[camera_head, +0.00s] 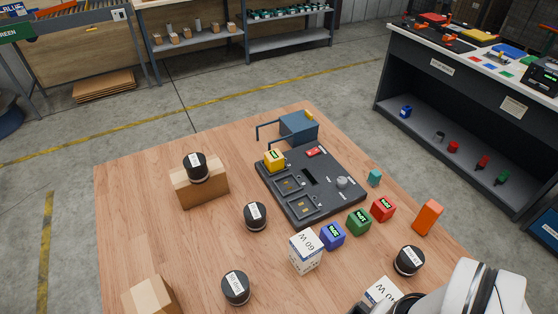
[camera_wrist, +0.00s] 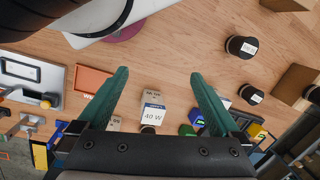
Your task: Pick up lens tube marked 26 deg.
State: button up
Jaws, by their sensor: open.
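Several black lens tubes with white labels stand on the wooden table. One (camera_head: 196,167) is on a cardboard box at the back left. Others stand at the middle (camera_head: 255,216), the front (camera_head: 236,287) and the right (camera_head: 409,261). The labels are too small to read surely, so I cannot tell which is marked 26 deg. In the wrist view two lens tubes (camera_wrist: 242,47) (camera_wrist: 251,94) show at the right, outside my fingers. My gripper (camera_wrist: 158,72) is open and empty, its green fingers apart above the table. It touches no tube.
A white box marked 60 W (camera_head: 305,250) and blue, green and red blocks (camera_head: 358,221) stand in front of a dark fixture board (camera_head: 322,187). A cardboard box (camera_head: 204,183) is at the back left, an orange block (camera_head: 428,217) at the right. The left tabletop is mostly bare.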

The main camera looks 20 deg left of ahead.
dwell(0.4)
jog(key=w+a+r+m, duration=0.2)
jog(key=w, duration=0.4)
jog(key=w+a+r+m, duration=0.1)
jog(key=w+a+r, duration=0.1)
jog(key=w, duration=0.4)
jog(key=m+h, duration=0.2)
jog(key=m, duration=0.7)
send_over(255, 211)
notch_tip(255, 211, down, 9)
notch_tip(255, 211, down, 15)
jog(key=shift+f, duration=0.15)
grip_shut()
